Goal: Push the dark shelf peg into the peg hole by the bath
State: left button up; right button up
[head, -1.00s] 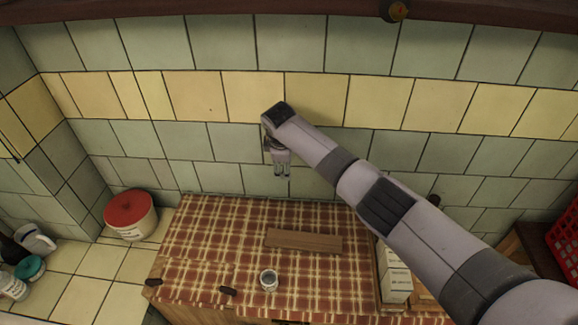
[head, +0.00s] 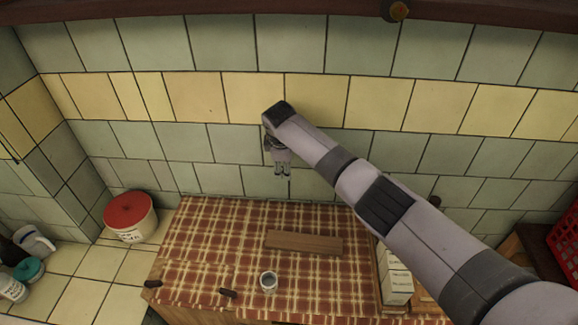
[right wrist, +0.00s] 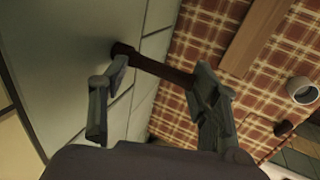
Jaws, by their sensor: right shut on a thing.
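My right gripper (head: 282,173) is in front of the tiled wall, above the back of the checked cloth. In the right wrist view its two fingers (right wrist: 155,80) are on either side of a dark brown peg (right wrist: 155,66), which is held between them. The peg's left end is close to the green wall tiles; I cannot tell whether it touches them or sits in a hole. In the head view the held peg cannot be made out. My left gripper is not in view.
The checked cloth (head: 195,250) bears a wooden board (head: 304,242) and a small white cup (head: 268,282). Dark pegs (head: 228,293) show near its front edge. A red-lidded tub (head: 130,215) stands at left, white boxes (head: 396,285) at right. A dark knob (head: 433,200) shows on the wall.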

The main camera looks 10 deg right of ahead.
jog(key=o, duration=0.6)
jog(key=shift+w+d+r, duration=0.1)
jog(key=shift+w+r, duration=0.05)
jog(key=shift+w, duration=0.05)
jog(key=o, duration=0.6)
jog(key=shift+w+f, duration=0.15)
jog(key=shift+f, duration=0.1)
jog(key=shift+c, duration=0.2)
